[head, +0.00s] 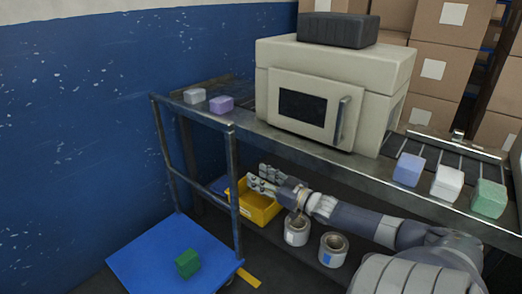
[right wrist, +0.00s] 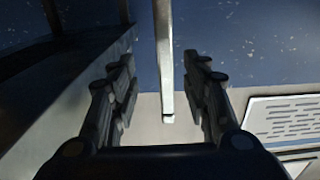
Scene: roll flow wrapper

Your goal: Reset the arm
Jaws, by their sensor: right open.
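My right arm (head: 370,222) reaches in from the lower right of the head view, below the front edge of the conveyor. My right gripper (head: 262,178) is at its far end, over the yellow bin (head: 262,212). In the right wrist view the two fingers of the gripper (right wrist: 162,95) stand apart with nothing held between them. A pale upright bar (right wrist: 164,60) shows beyond the fingers; I cannot tell whether it lies between them. My left gripper is not in view.
The flow wrapper (head: 330,85) stands on the conveyor. Coloured blocks, such as a blue one (head: 408,169) and a purple one (head: 221,104), lie on the belt. A blue cart (head: 150,262) holds a green block (head: 188,263).

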